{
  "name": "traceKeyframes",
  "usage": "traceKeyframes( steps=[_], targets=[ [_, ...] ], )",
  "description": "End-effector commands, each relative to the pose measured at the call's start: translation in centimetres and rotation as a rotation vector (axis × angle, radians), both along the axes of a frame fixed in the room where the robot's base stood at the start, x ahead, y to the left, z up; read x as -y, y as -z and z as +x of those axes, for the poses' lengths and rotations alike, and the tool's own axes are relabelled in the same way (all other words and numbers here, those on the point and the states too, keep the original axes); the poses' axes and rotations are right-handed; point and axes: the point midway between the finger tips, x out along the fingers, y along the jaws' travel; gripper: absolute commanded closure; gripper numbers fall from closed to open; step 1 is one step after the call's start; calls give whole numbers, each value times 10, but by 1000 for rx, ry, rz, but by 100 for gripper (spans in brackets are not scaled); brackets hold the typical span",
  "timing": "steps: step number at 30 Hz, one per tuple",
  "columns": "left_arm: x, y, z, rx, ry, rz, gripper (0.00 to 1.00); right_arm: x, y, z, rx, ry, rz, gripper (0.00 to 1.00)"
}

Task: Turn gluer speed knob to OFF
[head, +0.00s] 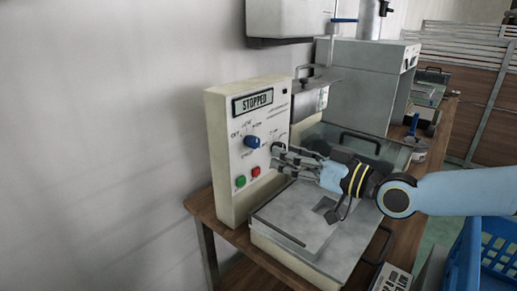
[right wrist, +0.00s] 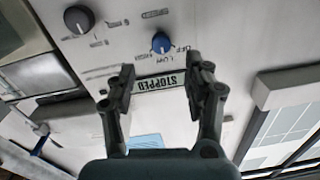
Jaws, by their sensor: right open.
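A blue knob (head: 252,142) sits on the cream control panel (head: 228,140), below a display reading STOPPED (head: 253,102). In the right wrist view the blue knob (right wrist: 160,42) appears upside down, with labels around it that seem to include OFF and LOW. Its exact pointer direction is too small to tell. My right gripper (head: 277,157) is open and empty in front of the panel, right of and slightly below the blue knob in the head view. In the right wrist view its fingertips (right wrist: 160,66) lie either side of the knob's line, apart from it. My left gripper is not in view.
A dark knob (right wrist: 78,18) is on the same panel. A green button (head: 240,181) and a red button (head: 256,171) sit low on it. A metal tray with a black handle (head: 360,141) is behind my right gripper. A blue crate (head: 490,250) stands at lower right.

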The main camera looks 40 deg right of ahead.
Motion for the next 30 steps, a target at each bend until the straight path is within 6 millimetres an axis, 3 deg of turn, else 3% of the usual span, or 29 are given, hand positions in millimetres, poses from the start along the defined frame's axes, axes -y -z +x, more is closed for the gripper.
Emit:
traceKeyframes(
  steps=[6,13,25,30],
  targets=[
    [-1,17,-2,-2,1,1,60,-5,1,46,6,3,2,48],
    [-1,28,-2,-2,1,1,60,-9,1,79,3,1,1,48],
    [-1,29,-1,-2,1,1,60,-11,-1,87,0,0,0,48],
    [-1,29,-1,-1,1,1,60,-10,-1,87,0,0,0,71]
  ],
)
